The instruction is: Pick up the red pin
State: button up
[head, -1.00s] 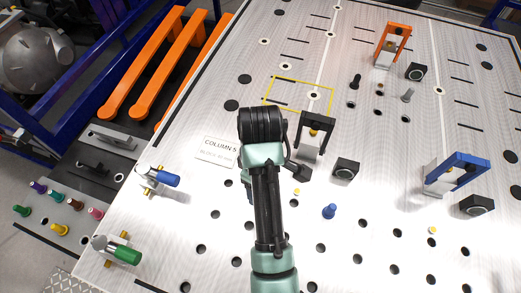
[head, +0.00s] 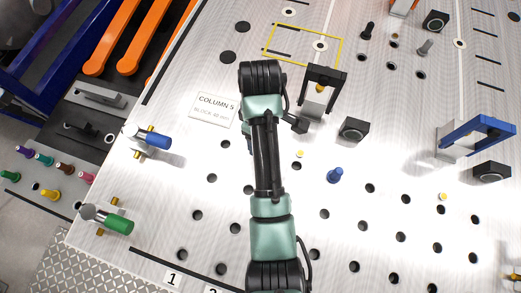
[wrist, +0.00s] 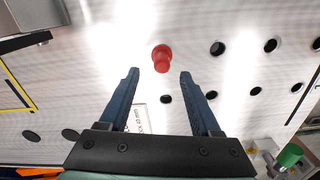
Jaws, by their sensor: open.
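The red pin (wrist: 162,58) shows in the wrist view, on the perforated metal plate. It lies just beyond and between the fingertips of my gripper (wrist: 160,73). My gripper is open, with two dark blue fingers spread apart and nothing between them. The pin appears apart from both fingers. In the head view my own arm hides the red pin and most of the gripper.
A black-framed fixture (head: 322,92) and a black block (head: 353,129) are nearby. Clamps with blue (head: 157,140) and green (head: 119,225) handles sit at the left edge, near the COLUMN 5 sign (head: 213,110).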

jog(key=shift+s+f+p, duration=0.15)
jog(key=shift+f+p, duration=0.4)
jog(key=shift+f, duration=0.8)
jog(key=shift+s+f+p, duration=0.1)
jog(key=shift+f+p, duration=0.4)
jog(key=shift+f, duration=0.85)
grip_shut()
